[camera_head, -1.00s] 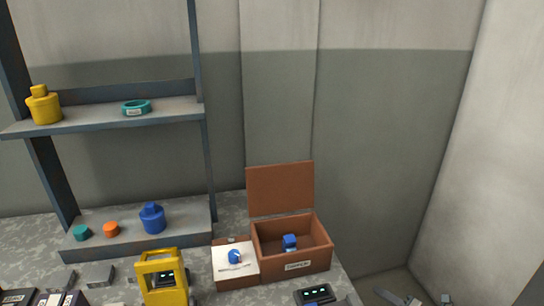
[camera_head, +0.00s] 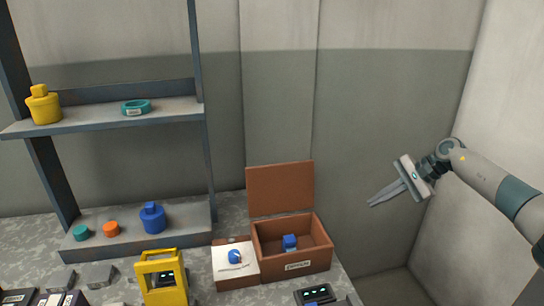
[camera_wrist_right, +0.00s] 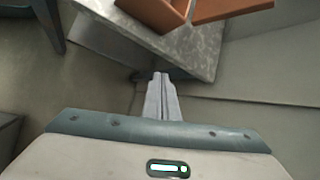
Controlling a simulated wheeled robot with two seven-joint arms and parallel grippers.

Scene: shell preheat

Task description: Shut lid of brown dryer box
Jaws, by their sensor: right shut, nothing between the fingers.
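The brown dryer box (camera_head: 325,257) stands near the right edge of the counter, with a label on its front. Its lid (camera_head: 280,187) is open and stands upright at the back. A blue object (camera_head: 290,242) lies inside the box. My right gripper (camera_head: 372,204) is shut and empty, in the air to the right of the box and apart from it. In the right wrist view the gripper (camera_wrist_right: 161,76) points toward the counter, with part of the brown box (camera_wrist_right: 152,12) and its lid (camera_wrist_right: 228,9) at the top. My left gripper is out of view.
A box with a white top (camera_head: 230,276) stands just left of the dryer box. A yellow frame (camera_head: 162,279) and a dark device with green lights (camera_head: 318,295) are in front. A shelf (camera_head: 100,118) stands at the left.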

